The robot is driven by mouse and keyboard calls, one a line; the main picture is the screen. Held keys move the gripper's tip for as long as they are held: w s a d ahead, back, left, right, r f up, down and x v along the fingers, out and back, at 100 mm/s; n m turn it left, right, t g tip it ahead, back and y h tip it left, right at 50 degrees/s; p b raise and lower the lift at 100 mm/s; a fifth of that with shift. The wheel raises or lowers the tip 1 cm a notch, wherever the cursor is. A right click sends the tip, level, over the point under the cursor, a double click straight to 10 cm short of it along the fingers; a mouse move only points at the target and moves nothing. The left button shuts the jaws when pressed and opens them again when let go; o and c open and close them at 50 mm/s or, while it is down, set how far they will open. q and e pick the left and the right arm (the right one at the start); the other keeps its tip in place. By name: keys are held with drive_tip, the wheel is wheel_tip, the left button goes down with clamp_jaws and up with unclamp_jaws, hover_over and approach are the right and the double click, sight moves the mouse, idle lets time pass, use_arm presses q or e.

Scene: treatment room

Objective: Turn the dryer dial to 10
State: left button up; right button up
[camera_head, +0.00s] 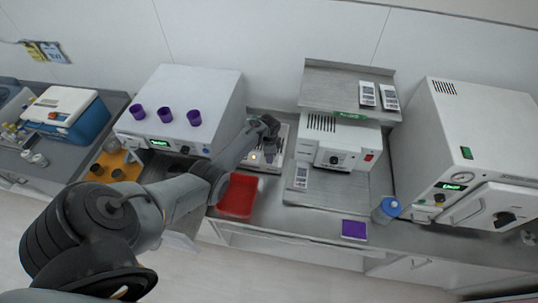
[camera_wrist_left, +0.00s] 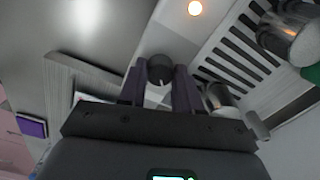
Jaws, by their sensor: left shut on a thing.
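The dryer (camera_head: 281,146) is the low white unit in the middle of the bench, partly hidden behind my left arm in the head view. In the left wrist view its white panel (camera_wrist_left: 172,36) carries a lit orange lamp (camera_wrist_left: 195,8) and a dark round dial (camera_wrist_left: 160,70) with a light pointer mark. My left gripper (camera_head: 269,153) is over the dryer's front. In the left wrist view its fingers (camera_wrist_left: 160,86) are on either side of the dial, shut on it. The dial's scale numbers are not readable. My right gripper is not in view.
A red tray (camera_head: 238,196) lies in front of the dryer. A white box with purple cups (camera_head: 206,88) stands left, and a white unit with a black knob (camera_head: 345,145) stands right.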

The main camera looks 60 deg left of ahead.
use_arm(q)
drive_tip(key=o, duration=1)
drive_tip(key=shift+o, duration=0.2)
drive_tip(key=shift+r, duration=0.5)
wheel_tip(320, 180, up, 10)
drive_tip(key=p, duration=0.1)
drive_tip(key=shift+p, duration=0.3)
drive_tip(key=shift+f, duration=0.1)
